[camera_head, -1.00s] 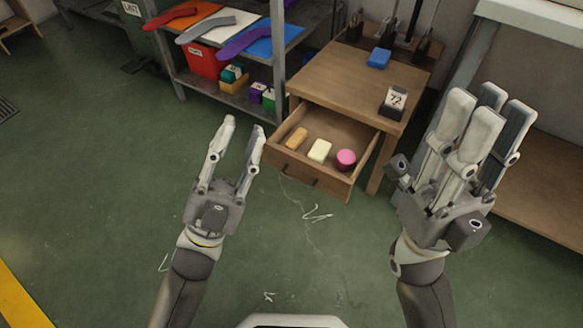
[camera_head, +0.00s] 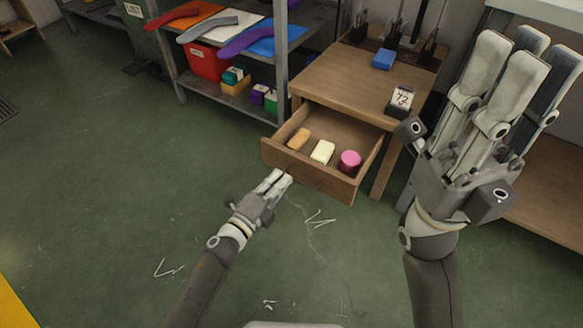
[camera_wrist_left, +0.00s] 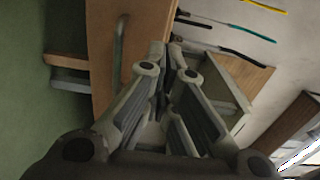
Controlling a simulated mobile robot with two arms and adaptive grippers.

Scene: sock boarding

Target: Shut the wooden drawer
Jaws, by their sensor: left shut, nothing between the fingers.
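The wooden drawer (camera_head: 314,177) sticks out open from the front of a small wooden table (camera_head: 345,85). It holds an orange-brown block (camera_head: 299,139), a cream block (camera_head: 322,152) and a pink round item (camera_head: 349,160). My left gripper (camera_head: 281,178) is shut and empty, its tips low by the left part of the drawer front. In the left wrist view, the shut fingers (camera_wrist_left: 165,55) are close beside the wooden front and its bar handle (camera_wrist_left: 120,50); contact cannot be told. My right gripper (camera_head: 515,60) is open and empty, raised right of the drawer.
A blue block (camera_head: 382,59) and a small dark stand with a number card (camera_head: 400,101) are on the tabletop. A metal shelf (camera_head: 279,60) with a red bin (camera_head: 208,61) stands left. A workbench (camera_head: 550,185) is at right.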

